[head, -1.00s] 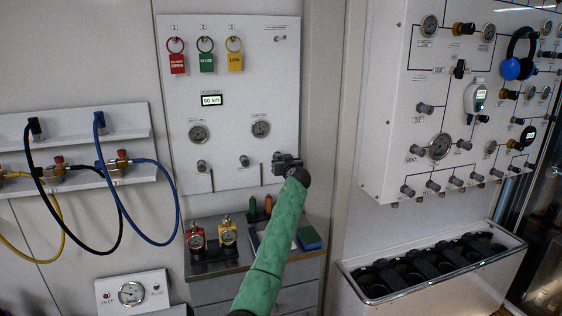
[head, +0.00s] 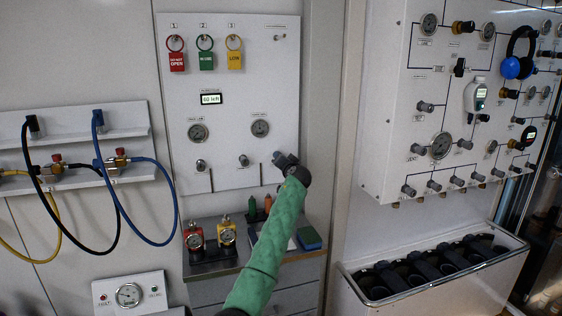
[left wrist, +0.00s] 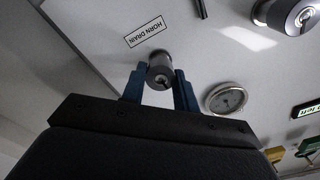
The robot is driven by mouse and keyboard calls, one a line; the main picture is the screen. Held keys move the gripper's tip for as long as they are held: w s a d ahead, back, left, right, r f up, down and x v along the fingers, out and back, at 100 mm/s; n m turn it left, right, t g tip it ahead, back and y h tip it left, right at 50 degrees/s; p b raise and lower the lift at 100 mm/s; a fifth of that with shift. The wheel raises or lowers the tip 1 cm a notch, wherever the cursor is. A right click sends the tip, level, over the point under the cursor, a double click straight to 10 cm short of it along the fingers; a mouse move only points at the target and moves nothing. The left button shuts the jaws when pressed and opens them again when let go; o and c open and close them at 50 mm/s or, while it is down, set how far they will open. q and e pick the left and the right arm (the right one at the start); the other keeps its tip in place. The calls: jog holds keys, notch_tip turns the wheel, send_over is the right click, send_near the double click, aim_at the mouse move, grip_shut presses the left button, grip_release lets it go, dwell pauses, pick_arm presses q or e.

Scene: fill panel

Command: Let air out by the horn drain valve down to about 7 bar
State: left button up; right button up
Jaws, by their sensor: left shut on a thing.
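The horn drain valve knob (left wrist: 160,68), a grey cylinder, stands out from the panel below its upside-down HORN DRAIN label (left wrist: 147,32) in the left wrist view. My left gripper (left wrist: 159,84) has its blue fingers on either side of the knob and is shut on it. In the head view my left gripper (head: 285,162) is at the lower right of the white panel (head: 228,178) and hides the knob. A round gauge (head: 260,128) sits just above it and also shows in the left wrist view (left wrist: 225,98). Its reading is too small to make out. My right gripper is not in view.
Two other grey knobs (head: 201,165) (head: 244,160) and a second gauge (head: 198,132) are on the same panel. Red, green and yellow tags (head: 206,62) hang above. A drawer unit (head: 226,289) with small items stands below.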

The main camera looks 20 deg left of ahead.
pick_arm(q)
jog(key=shift+m, duration=0.6)
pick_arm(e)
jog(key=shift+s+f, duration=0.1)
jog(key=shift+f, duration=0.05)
pick_arm(q)
jog(key=o, duration=1)
jog(key=shift+d, duration=0.1)
jog(key=shift+b+v, duration=1.25)
jog(key=shift+v, duration=2.65)
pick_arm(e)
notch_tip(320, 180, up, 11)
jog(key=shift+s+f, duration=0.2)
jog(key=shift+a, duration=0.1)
